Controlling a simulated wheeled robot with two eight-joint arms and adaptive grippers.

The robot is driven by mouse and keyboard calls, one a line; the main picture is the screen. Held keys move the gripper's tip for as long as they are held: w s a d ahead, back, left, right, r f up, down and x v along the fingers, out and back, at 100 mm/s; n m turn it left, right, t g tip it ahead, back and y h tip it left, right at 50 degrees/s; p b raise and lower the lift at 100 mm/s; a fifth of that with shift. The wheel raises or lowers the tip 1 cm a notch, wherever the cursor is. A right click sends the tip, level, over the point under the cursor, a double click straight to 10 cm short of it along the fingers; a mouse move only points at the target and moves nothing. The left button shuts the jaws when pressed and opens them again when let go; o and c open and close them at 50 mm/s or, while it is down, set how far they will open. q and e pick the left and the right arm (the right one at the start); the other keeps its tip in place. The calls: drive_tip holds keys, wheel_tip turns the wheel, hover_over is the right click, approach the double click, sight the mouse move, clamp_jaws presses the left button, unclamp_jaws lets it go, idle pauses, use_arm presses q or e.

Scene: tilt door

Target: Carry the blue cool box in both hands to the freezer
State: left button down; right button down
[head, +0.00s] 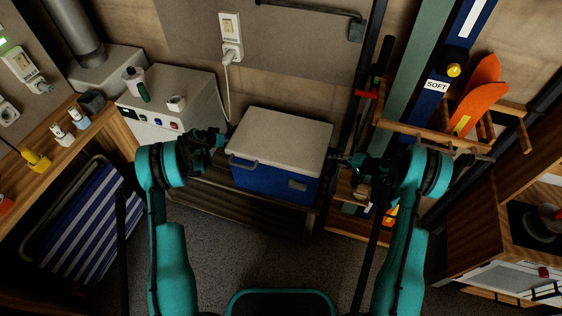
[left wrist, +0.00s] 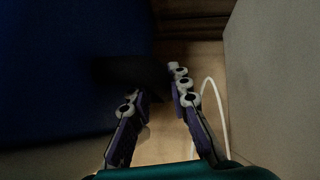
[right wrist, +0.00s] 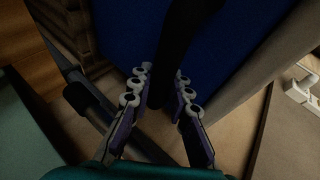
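The blue cool box (head: 276,180) has a pale grey lid and stands closed on a low wooden bench (head: 245,206). My left gripper (head: 217,137) is at its left side. In the left wrist view its fingers (left wrist: 154,84) are apart, with a dark handle (left wrist: 115,70) by the fingertips. My right gripper (head: 343,159) is at the box's right side. In the right wrist view its fingers (right wrist: 161,78) are apart on either side of a dark handle (right wrist: 180,35); contact is unclear. I cannot surely identify the freezer.
A pale cabinet (head: 190,118) with buttons stands close left of the box. A wooden rack (head: 425,136) with orange and blue boards is at the right. A striped folding chair (head: 75,225) leans at the left. The grey floor (head: 240,255) before the bench is clear.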

use_arm(q)
drive_tip(key=shift+r, duration=0.1)
use_arm(e)
drive_tip(key=shift+r, duration=0.1)
